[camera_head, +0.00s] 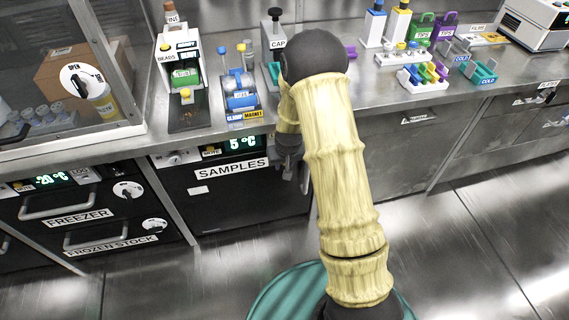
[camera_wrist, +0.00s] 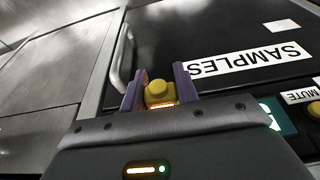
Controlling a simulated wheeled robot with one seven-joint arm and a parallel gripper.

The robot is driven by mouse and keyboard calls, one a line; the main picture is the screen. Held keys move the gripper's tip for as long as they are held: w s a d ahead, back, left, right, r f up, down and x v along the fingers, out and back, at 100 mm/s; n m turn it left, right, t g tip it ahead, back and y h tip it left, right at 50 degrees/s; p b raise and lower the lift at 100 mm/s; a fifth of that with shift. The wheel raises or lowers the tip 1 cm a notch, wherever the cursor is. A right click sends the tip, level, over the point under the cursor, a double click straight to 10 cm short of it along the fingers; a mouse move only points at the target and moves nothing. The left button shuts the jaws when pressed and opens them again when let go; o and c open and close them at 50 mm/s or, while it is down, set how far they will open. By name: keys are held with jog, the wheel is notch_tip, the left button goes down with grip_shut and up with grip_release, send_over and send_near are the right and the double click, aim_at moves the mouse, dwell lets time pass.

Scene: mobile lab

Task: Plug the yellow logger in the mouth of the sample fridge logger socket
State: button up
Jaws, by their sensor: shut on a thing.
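The yellow logger (camera_wrist: 158,92) sits between the two purple fingers of my gripper (camera_wrist: 157,78) in the wrist view, with a round knob facing the camera and an orange glow along its edge. My gripper is shut on it, close in front of the sample fridge. The sample fridge (camera_head: 248,196) shows in the head view with a SAMPLES label and a green 5 °C display; its dark front also fills the upper right of the wrist view (camera_wrist: 225,35). The socket mouth is hidden, so I cannot tell whether the logger is in it. In the head view my arm hides the logger.
The fridge handle (camera_wrist: 125,55) is close to the fingers in the wrist view. The freezer (camera_head: 80,215) stands left of the fridge. Above is the steel counter (camera_head: 330,105) with a clamp magnet device (camera_head: 240,98) and a cap press (camera_head: 276,45). The floor in front is clear.

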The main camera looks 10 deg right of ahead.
jog(key=shift+w, duration=0.6)
jog(key=o, duration=1.1)
jog(key=shift+c, duration=0.2)
jog(key=p+v, duration=0.2)
jog(key=v, duration=1.5)
jog(key=shift+r+p, duration=0.2)
jog(key=shift+p, duration=0.1)
